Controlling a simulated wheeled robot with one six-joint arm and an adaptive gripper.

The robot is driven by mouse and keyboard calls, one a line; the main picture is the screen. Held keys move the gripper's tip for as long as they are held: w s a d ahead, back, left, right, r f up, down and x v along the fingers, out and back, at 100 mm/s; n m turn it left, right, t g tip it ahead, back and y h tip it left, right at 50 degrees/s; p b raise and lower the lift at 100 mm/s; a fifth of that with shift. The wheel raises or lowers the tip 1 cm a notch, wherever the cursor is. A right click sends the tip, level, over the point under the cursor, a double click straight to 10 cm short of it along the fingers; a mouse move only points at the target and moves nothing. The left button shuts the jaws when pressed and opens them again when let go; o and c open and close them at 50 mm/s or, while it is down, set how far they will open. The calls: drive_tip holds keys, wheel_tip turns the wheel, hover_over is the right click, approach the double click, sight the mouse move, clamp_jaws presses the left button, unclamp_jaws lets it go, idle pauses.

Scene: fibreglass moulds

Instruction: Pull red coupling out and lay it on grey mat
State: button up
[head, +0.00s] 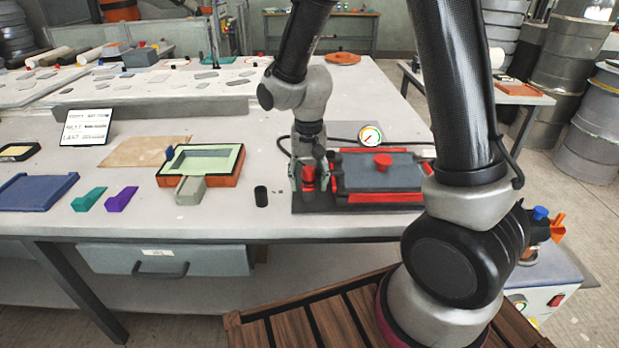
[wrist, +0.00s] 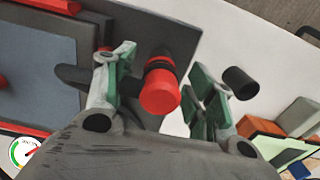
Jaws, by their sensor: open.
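The red coupling (wrist: 160,92) stands upright at the left end of the dark base of the mould; its red end also shows in the head view (head: 308,182).
The grey-lidded mould (head: 365,174) with a red knob stands right of the coupling, a gauge (head: 370,136) behind it. A short black cylinder (head: 261,196) stands to the left. Further left are an orange-framed mould (head: 228,181), purple and teal wedges and a blue tray (head: 38,192).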

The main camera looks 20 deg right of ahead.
sight(309, 168)
idle(0.3)
clamp_jaws()
drive_tip(key=shift+r, duration=0.1)
drive_tip(key=shift+r, duration=2.85)
